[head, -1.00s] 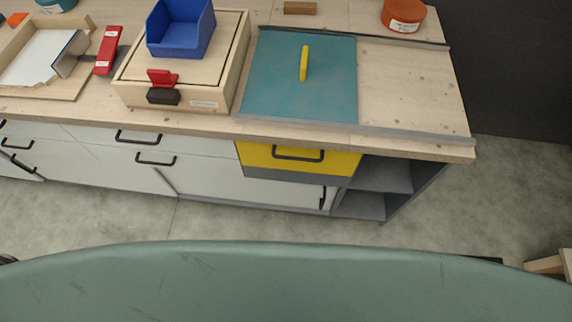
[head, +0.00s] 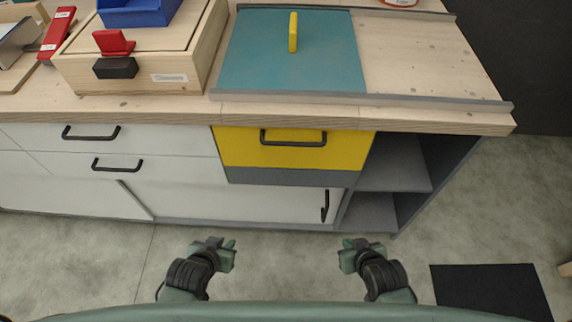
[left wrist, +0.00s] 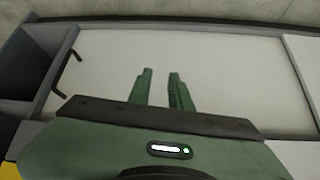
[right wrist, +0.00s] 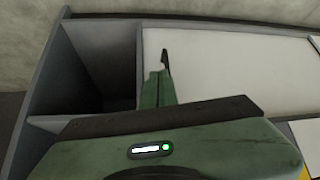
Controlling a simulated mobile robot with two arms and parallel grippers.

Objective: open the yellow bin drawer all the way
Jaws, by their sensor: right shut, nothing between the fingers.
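The yellow bin drawer (head: 245,150) sits under the worktop's front edge, with a black bar handle (head: 293,143) on its front. It looks closed. A small yellow patch shows at the lower left of the left wrist view. My left gripper (head: 230,253) is in front of and below the drawer, to its left; its fingers stand apart and empty in the left wrist view (left wrist: 161,88). My right gripper (head: 347,255) is in front of and below the drawer's right side; its fingers are together and empty in the right wrist view (right wrist: 156,85). Neither touches the handle.
White drawers (head: 180,140) with black handles lie left of the yellow one. Open grey shelves (head: 395,165) are to its right. A teal board (head: 260,60) with a yellow handle and a wooden box (head: 140,75) stand on the worktop. The floor (head: 290,265) before the cabinet is clear; a black mat (head: 490,290) lies right.

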